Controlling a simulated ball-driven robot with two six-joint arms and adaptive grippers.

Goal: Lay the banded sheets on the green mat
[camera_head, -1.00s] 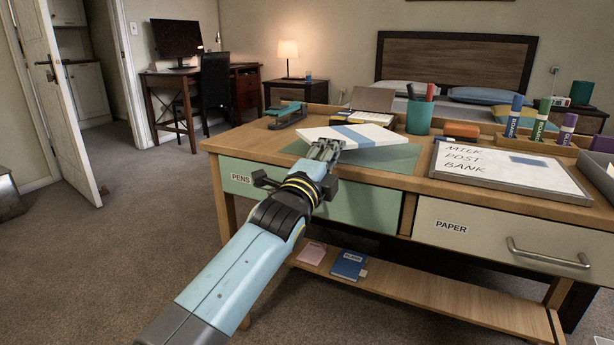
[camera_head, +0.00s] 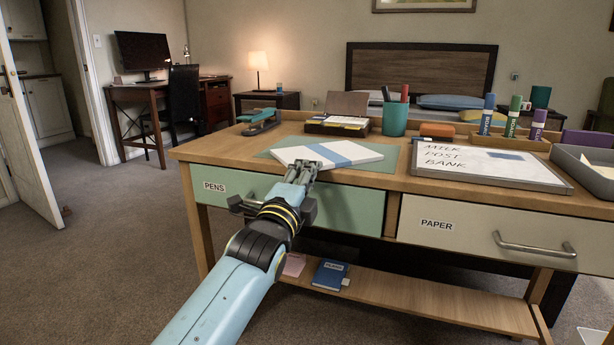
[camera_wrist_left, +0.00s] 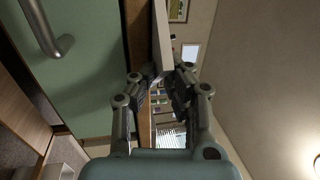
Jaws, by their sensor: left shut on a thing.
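The banded sheets (camera_head: 362,152) are a flat white stack with a blue band, over the green mat (camera_head: 390,168) on the desk. The mat shows behind the stack and along its right side. I cannot tell whether the stack touches the mat. My left gripper (camera_head: 304,167) is shut on the stack's near left edge. In the left wrist view the stack's pale edge (camera_wrist_left: 162,38) runs up from between the fingertips (camera_wrist_left: 163,82). My right gripper is not in view.
A stapler (camera_head: 260,120) stands behind left. A card box (camera_head: 340,122), teal pen cup (camera_head: 395,119) and orange block (camera_head: 437,130) stand behind the mat. A whiteboard (camera_head: 480,178) lies to the right, with a grey tray (camera_head: 590,170) beyond. Drawer handles stick out in front.

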